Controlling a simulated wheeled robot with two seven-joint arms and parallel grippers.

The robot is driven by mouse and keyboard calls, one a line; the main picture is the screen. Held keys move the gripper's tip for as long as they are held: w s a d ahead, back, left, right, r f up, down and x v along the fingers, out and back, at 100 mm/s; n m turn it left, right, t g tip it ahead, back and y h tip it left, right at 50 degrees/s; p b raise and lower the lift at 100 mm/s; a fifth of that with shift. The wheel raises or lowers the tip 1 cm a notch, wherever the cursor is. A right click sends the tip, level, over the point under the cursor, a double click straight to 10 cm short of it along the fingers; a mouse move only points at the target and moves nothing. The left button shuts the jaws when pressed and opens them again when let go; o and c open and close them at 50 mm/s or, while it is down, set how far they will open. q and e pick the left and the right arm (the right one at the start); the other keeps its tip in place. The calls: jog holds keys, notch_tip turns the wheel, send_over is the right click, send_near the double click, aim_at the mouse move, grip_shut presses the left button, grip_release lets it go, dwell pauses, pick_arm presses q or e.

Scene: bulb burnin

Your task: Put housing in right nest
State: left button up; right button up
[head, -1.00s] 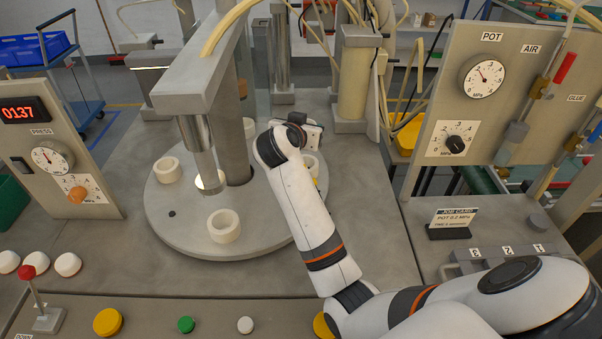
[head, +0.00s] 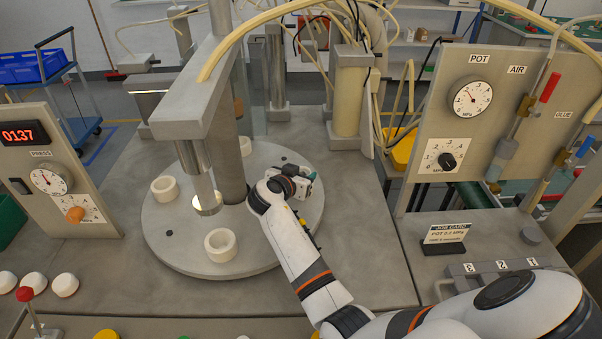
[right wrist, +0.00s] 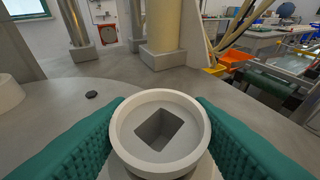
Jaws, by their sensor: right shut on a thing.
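The housing (right wrist: 160,152) is a round, pale cup with a raised rim and a square recess in its floor. In the right wrist view it is upright between the teal finger pads. My right gripper (head: 307,183) is shut on it at the right side of the round turntable (head: 190,262). A wider pale edge (right wrist: 205,168) shows just under the housing, likely the right nest; I cannot tell whether the housing is seated in it. Pale ring nests stand at the turntable's front (head: 220,246) and left (head: 165,189). My left gripper is not in view.
A grey press column (head: 232,165) and its metal ram (head: 197,175) stand left of my right gripper. A job card (head: 446,238) and a gauge panel (head: 425,190) are to the right. Coloured buttons line the front edge.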

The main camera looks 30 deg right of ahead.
jog(key=shift+f, duration=0.1)
jog(key=shift+f+b, duration=0.1)
jog(key=shift+b, duration=0.2)
jog(key=o, duration=0.9)
jog(key=shift+o, duration=0.2)
